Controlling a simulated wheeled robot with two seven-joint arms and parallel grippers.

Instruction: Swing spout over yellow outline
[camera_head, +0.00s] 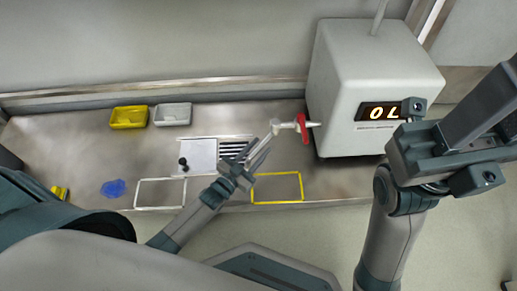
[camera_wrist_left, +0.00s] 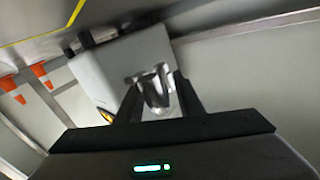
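A pale spout (camera_head: 286,125) with a red part (camera_head: 303,127) sticks out to the left from a big white machine (camera_head: 365,70). The yellow outline (camera_head: 277,202) lies on the bench below and in front of the spout. My left gripper (camera_head: 270,136) is at the spout's free end. In the left wrist view its two fingers (camera_wrist_left: 158,95) stand apart, with a shiny grey piece (camera_wrist_left: 157,85) between them; contact cannot be told. My right arm's dark wrist (camera_head: 445,155) is in front of the machine's right side; its fingertips are not clear.
A yellow bin (camera_head: 128,117) and a grey bin (camera_head: 172,114) stand at the back left. A white panel with a black knob (camera_head: 183,163), a slotted grille (camera_head: 234,147), a white outline (camera_head: 160,205) and a blue item (camera_head: 113,188) lie nearer. Orange cones (camera_wrist_left: 38,70) show in the wrist view.

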